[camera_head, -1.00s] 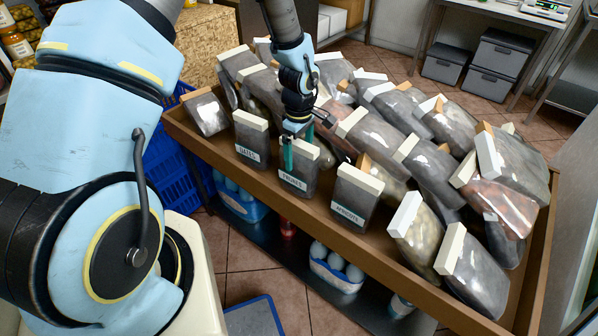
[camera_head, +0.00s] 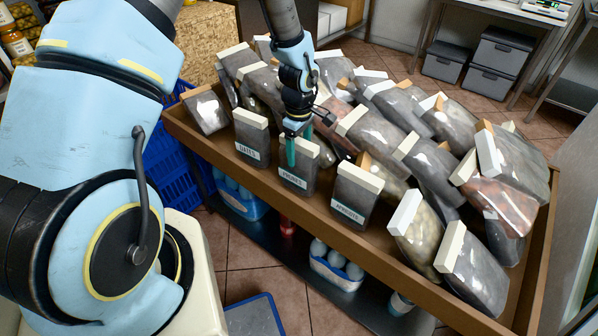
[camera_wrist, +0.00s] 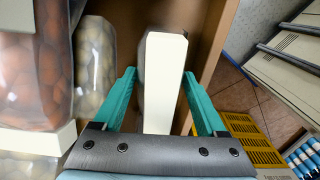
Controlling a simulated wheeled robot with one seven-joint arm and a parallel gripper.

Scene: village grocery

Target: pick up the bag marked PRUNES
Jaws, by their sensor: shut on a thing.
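The bag marked PRUNES (camera_head: 298,181) stands upright in the front row of the brown wooden tray, between the bags marked DATES (camera_head: 252,150) and APRICOTS (camera_head: 347,214). It is grey with a pale top strip. My gripper (camera_head: 299,146) is at its top, with a teal finger in front of the bag's upper part. In the wrist view the pale top strip (camera_wrist: 165,80) lies between the two teal fingers of my gripper (camera_wrist: 163,92). The gripper is shut on the bag. The bag's lower body is hidden in the wrist view.
The wooden tray (camera_head: 420,290) holds several more bags behind and to the right, close together. A blue crate (camera_head: 170,160) stands at the left.

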